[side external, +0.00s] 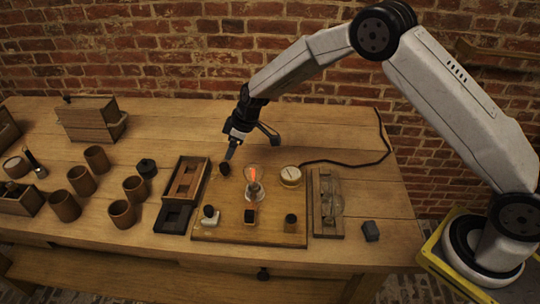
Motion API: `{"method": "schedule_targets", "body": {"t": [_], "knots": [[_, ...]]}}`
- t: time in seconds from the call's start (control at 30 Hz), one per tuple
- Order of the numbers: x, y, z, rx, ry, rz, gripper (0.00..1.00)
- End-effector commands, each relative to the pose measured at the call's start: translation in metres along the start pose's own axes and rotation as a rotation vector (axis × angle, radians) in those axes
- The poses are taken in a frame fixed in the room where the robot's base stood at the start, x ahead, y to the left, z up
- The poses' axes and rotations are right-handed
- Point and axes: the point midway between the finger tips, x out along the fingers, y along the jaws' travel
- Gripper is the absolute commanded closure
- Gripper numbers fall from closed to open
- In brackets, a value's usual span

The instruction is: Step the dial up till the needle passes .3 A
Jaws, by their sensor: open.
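My gripper (232,147) is open and points down over the back left of a wooden board (270,233). Its fingertips are just above or beside a small dark knob (224,168), which looks like the dial; I cannot tell whether they touch it. A round white-faced meter (290,176) sits at the board's back right. Its needle is too small to read here. A glass bulb (253,185) with an orange glowing filament stands in the middle of the board.
Several brown jars (82,181) stand to the left. A wooden tray (185,180) sits left of the board, and a wooden rack (327,203) with glass pieces stands to its right. A black cable (350,163) crosses the back right.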

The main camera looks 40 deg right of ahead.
Motion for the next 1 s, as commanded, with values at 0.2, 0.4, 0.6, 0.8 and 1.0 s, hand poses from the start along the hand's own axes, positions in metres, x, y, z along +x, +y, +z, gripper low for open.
{"method": "schedule_targets", "body": {"t": [0.2,0.4,0.6,0.8,1.0], "knots": [[0.001,0.005,0.0,-0.084,-0.006,-0.035,0.21],[0.002,0.011,-0.001,-0.238,-0.008,-0.099,0.21],[0.002,0.013,-0.001,-0.346,-0.001,-0.144,0.21],[0.002,0.013,-0.001,-0.361,0.001,-0.15,0.21],[0.008,0.013,0.0,-0.36,0.0,-0.15,0.21]]}}
